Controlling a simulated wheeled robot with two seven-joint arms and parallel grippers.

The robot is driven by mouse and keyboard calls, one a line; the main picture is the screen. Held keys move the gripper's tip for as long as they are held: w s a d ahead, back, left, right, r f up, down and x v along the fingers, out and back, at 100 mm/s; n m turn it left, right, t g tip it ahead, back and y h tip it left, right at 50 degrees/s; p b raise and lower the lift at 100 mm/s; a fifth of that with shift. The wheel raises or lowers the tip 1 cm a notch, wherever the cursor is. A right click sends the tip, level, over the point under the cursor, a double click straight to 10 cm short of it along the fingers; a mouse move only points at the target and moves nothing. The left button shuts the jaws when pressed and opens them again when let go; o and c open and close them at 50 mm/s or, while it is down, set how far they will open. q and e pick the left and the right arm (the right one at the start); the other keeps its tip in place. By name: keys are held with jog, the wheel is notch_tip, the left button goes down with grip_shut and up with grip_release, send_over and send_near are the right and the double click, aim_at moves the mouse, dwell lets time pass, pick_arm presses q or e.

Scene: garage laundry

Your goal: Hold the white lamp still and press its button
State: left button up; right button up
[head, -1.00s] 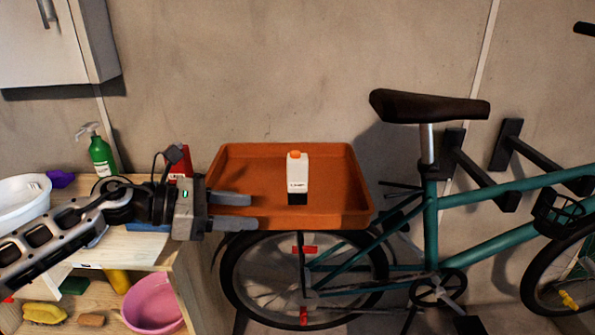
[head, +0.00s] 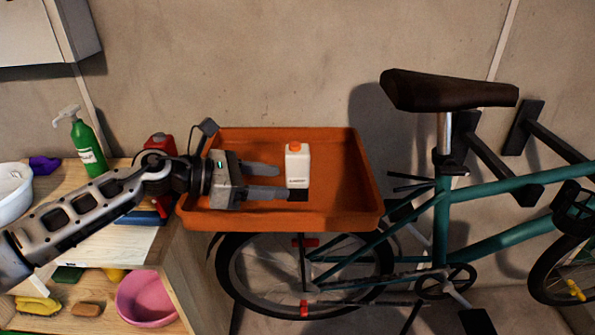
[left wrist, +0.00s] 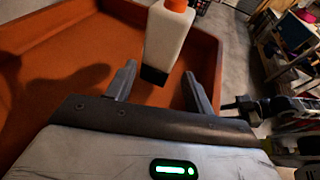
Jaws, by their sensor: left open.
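The white lamp (head: 297,168) is a small upright white block with an orange top and a dark lower part. It stands in the orange tray (head: 350,205). My left gripper (head: 284,182) is open over the tray, with its fingers pointing right and their tips close to the lamp's left side. In the left wrist view the lamp (left wrist: 166,38) stands just ahead of the gap between the open fingertips (left wrist: 159,74). I cannot tell whether either finger touches it. The orange top (left wrist: 177,5) is cut by the picture's upper edge. My right gripper is not in view.
The tray's raised rim surrounds the lamp, with bare tray floor to its right. A teal bicycle (head: 440,225) stands in front and to the right. A wooden bench (head: 110,235) at the left holds a green spray bottle (head: 88,147) and a red container (head: 161,144).

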aim_at(291, 182)
pick_arm(q)
jog(key=b+x, duration=0.1)
jog(key=x, duration=0.2)
jog(key=shift+d+f, duration=0.1)
jog(key=shift+d, duration=0.15)
jog(key=shift+w+d+f, duration=0.15)
jog(key=shift+w+d, duration=0.1)
jog(key=shift+d, duration=0.3)
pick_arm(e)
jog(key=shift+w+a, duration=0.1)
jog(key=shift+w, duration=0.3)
pick_arm(q)
jog(key=c, duration=0.6)
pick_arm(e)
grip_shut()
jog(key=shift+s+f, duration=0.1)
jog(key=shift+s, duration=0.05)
